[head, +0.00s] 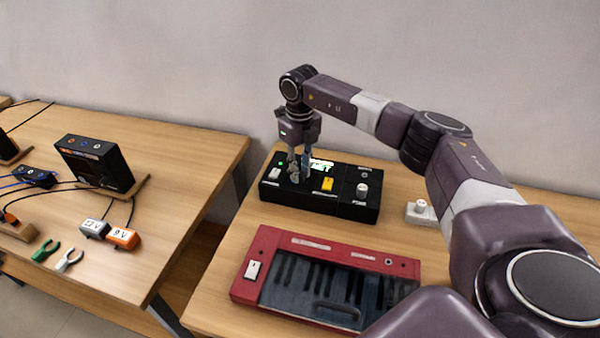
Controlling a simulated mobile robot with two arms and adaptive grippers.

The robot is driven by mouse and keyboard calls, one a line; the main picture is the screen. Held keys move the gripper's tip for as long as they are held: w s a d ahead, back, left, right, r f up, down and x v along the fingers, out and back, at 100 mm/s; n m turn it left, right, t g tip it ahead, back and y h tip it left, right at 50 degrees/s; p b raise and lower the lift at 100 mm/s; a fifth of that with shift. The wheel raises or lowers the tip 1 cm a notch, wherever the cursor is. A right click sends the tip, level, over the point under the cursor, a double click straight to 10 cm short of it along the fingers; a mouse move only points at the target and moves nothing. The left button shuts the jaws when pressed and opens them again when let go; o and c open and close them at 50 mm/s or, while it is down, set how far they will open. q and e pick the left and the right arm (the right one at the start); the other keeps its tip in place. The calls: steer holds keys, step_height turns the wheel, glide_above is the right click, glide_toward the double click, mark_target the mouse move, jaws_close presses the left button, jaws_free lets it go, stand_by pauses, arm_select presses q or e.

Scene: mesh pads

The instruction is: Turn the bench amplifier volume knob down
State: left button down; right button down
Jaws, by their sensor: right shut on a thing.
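The bench amplifier appears to be the black box (330,207) on the right table. Its top has a white rocker switch at the left, a lit green display, a yellow button (327,184) and a white-topped knob (362,189) at the right. My right gripper (298,177) points down onto the box's top, left of the yellow button. It is shut on a small knob there, which its fingers mostly hide. The knob's pointer cannot be made out. The white-topped knob stands apart from the gripper. My left gripper is not in view.
A red keyboard-like unit (270,240) lies in front of the box. A small white block with a knob (421,211) stands to the right. On the left table are a black instrument (95,163), cables, clips and an orange 9 V block (124,238). A gap separates the tables.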

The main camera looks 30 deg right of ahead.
mark_target(300, 173)
steer(key=n+b, duration=0.1)
steer(key=n, duration=0.5)
steer(key=shift+w+d+n, duration=0.1)
steer(key=shift+n, duration=0.2)
steer(key=n+b, duration=0.1)
steer(key=n, duration=0.5)
steer(key=shift+r, duration=0.1)
steer(key=shift+b, duration=0.3)
steer(key=c, duration=1.7)
jaws_free()
steer(key=shift+c, duration=0.2)
step_height(300, 173, up, 12)
